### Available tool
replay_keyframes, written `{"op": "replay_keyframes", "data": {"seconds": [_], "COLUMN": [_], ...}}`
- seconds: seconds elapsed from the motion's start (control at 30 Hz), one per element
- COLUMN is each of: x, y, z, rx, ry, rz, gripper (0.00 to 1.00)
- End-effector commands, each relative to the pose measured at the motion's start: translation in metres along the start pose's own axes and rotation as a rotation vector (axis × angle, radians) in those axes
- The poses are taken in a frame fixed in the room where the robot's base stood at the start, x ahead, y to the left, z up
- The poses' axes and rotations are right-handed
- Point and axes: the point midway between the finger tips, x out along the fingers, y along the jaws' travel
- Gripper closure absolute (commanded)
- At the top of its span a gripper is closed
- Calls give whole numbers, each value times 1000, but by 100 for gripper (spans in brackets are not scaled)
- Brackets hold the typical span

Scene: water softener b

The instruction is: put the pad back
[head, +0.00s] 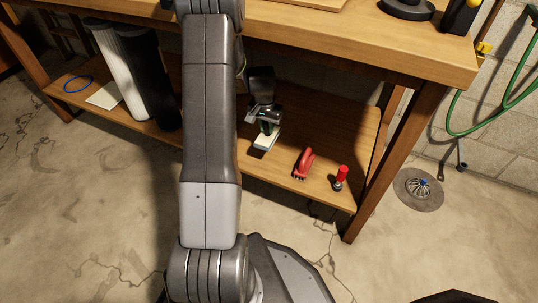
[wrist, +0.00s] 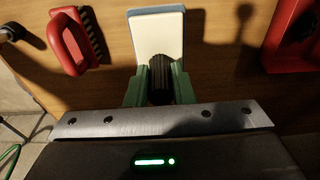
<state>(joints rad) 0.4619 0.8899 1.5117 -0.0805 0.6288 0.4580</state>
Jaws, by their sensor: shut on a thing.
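The pad (wrist: 157,38) is a white block with a pale blue edge. In the wrist view it lies just beyond my fingertips, with a black ribbed grip in front of it. My gripper (wrist: 160,88) has its green fingers shut on the black grip, one finger on each side. In the head view my gripper (head: 266,127) is low over the lower shelf (head: 225,150), with the pad (head: 265,142) under it. I cannot tell whether the pad touches the shelf. My gripper hides part of the grip.
A red brush (head: 303,163) and a small red-topped thing (head: 341,175) stand to the right on the shelf. A white cylinder (head: 115,65), a black cylinder (head: 150,75), a flat pale sheet (head: 104,95) and a blue ring (head: 77,84) are at the left. The tabletop (head: 340,35) overhangs the shelf.

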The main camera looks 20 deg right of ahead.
Motion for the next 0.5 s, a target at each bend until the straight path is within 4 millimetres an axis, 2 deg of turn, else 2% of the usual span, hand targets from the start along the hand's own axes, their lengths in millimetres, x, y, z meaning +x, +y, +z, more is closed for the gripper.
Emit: {"op": "replay_keyframes", "data": {"seconds": [0.3,0.5], "x": [54,73], "y": [3,3], "z": [6,8], "rx": [8,7], "ry": [-3,-1], "rz": [3,2], "gripper": [100,100]}}
